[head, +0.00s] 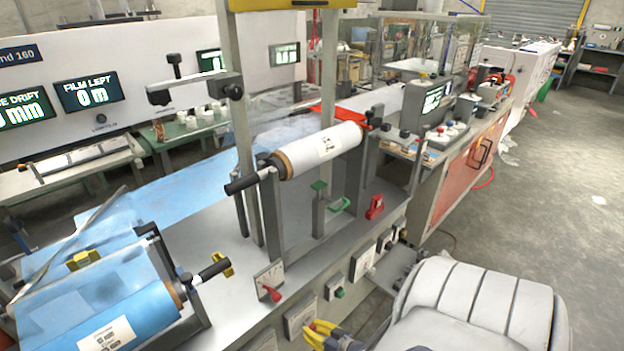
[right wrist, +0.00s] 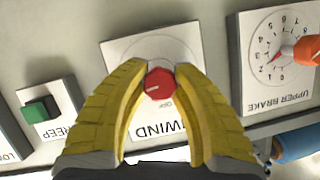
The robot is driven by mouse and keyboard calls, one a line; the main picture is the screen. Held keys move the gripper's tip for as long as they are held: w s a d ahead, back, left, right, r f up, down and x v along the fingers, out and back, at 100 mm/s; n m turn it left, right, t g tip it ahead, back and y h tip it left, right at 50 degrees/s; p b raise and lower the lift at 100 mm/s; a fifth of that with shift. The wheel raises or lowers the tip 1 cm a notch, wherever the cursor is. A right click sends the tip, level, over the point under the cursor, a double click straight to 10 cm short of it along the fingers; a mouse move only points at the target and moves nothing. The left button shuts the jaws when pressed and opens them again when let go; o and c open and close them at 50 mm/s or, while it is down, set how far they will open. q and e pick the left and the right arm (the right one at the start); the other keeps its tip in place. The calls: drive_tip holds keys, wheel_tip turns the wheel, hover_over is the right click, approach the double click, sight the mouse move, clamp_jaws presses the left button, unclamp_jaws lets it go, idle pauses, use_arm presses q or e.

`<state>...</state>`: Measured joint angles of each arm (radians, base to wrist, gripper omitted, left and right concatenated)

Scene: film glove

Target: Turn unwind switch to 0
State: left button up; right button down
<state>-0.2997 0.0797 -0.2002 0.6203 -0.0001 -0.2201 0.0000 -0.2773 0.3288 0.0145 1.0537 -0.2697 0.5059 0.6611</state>
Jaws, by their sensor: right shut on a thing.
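The unwind switch is a red knob (right wrist: 159,84) on a white plate with upside-down lettering ending in "WIND" in the right wrist view. In the head view my right gripper (head: 318,331) is low at the machine's front panel, beside the switch's white plate (head: 298,318), and the knob is hidden there. My left gripper is not in view.
A green creep button (right wrist: 41,109) sits left of the knob in the wrist view. The upper brake dial (right wrist: 262,62) with its orange-red handle is at the right. In the head view a white film roll (head: 320,150) is above, and a pale padded seat-like shape (head: 480,305) stands close at right.

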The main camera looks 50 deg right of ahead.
drive_tip(key=n+h, duration=0.2)
drive_tip(key=n, duration=0.1)
drive_tip(key=shift+a+g, duration=0.1)
drive_tip(key=shift+g, duration=0.2)
drive_tip(key=shift+f+n+h, duration=0.1)
drive_tip(key=shift+n+h, duration=0.8)
drive_tip(key=shift+n, duration=0.3)
drive_tip(key=n+h, duration=0.2)
drive_tip(key=n, duration=0.1)
drive_tip(key=shift+n+t+h, duration=0.5)
drive_tip(key=shift+n+h, duration=0.3)
drive_tip(key=shift+n, duration=0.7)
drive_tip(key=c, duration=1)
unclamp_jaws()
drive_tip(key=shift+s, duration=0.1)
drive_tip(key=v, duration=0.7)
drive_tip(key=shift+s, duration=0.2)
